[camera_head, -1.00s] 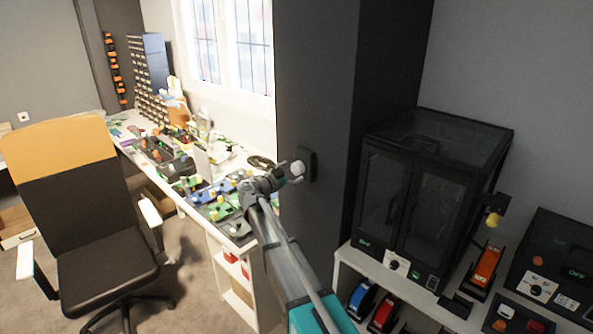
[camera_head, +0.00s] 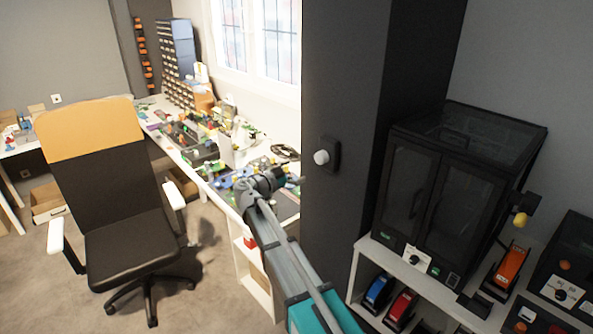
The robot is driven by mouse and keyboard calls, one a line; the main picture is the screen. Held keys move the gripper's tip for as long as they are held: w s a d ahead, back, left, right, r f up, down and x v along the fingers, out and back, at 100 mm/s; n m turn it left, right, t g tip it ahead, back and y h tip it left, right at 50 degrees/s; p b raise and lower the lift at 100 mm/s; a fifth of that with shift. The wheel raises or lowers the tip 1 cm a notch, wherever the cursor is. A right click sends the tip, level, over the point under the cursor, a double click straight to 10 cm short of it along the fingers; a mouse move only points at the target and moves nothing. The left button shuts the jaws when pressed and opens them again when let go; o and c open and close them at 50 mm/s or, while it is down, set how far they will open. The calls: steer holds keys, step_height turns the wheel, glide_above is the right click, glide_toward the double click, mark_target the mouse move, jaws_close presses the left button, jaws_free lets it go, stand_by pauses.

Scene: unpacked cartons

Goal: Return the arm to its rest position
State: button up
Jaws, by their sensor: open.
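My arm reaches up from the bottom of the head view, with a teal section at the bottom and grey links above it. My gripper (camera_head: 283,176) is at its far end, small and dark, in front of the cluttered workbench (camera_head: 243,202) and just left of the dark pillar (camera_head: 345,110). Nothing can be made out between its fingers. The fingertips are hard to separate from the clutter behind them.
An office chair (camera_head: 118,195) with an orange-topped back stands at left. A black cabinet with glass doors (camera_head: 440,190) sits on a white shelf at right, beside orange and black devices (camera_head: 508,268). A white knob (camera_head: 321,157) sticks out of the pillar. Floor between chair and bench is clear.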

steer(key=s+d+f+n+g+y, duration=0.5)
steer(key=s+d+f+n+g, duration=0.15)
steer(key=s+d+f, duration=0.6)
steer(key=s+f+n+g+y, duration=0.2)
steer(key=s+f+n+y, duration=0.1)
steer(key=s, duration=0.6)
steer(key=s+f+n+g+y, duration=0.2)
steer(key=s+n+y, duration=0.3)
steer(key=s, duration=0.4)
steer(key=shift+f+y, duration=0.55)
steer(key=shift+y, duration=0.05)
steer(key=shift+g, duration=0.25)
